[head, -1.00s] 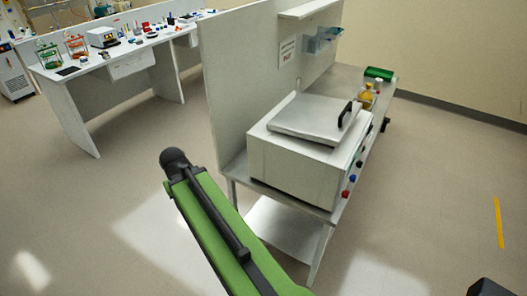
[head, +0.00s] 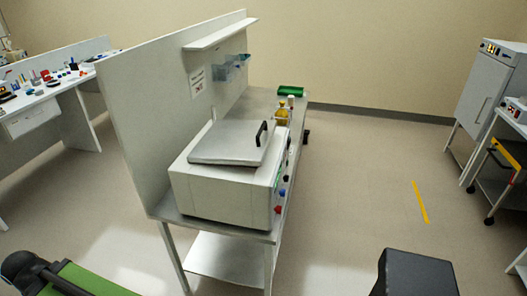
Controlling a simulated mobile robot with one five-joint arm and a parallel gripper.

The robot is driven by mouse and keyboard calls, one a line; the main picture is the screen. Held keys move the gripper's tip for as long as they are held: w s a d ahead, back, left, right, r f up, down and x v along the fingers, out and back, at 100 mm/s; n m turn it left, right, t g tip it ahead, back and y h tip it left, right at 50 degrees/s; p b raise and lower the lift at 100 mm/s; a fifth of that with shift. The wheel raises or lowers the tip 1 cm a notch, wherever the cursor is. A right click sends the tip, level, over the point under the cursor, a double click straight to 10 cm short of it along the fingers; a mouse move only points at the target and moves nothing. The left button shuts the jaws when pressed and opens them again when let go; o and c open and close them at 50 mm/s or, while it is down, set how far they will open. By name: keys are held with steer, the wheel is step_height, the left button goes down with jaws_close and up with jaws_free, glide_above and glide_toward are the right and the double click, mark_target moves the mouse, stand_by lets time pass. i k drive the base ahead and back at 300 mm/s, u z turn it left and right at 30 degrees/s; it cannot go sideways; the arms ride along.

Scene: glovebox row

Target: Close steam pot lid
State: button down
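The steam pot (head: 225,200) is a white box-shaped unit on a metal bench, with coloured knobs on its right side. Its flat grey metal lid (head: 232,141) lies over the top and looks slightly tilted, with a gap I cannot measure from here. A black handle (head: 262,133) stands up at the lid's right edge. My green and black arm shows only in part at the lower left corner, well away from the pot. My gripper is not in view.
The bench (head: 270,236) has a tall grey back panel (head: 140,125) on its left. Bottles (head: 282,113) and a green box (head: 291,91) stand behind the pot. A white cabinet (head: 487,85) and a yellow-handled cart (head: 508,153) are at right.

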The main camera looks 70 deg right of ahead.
mark_target(237, 143)
steer(key=k, duration=1.25)
steer(key=z, duration=0.4)
steer(key=i, duration=1.05)
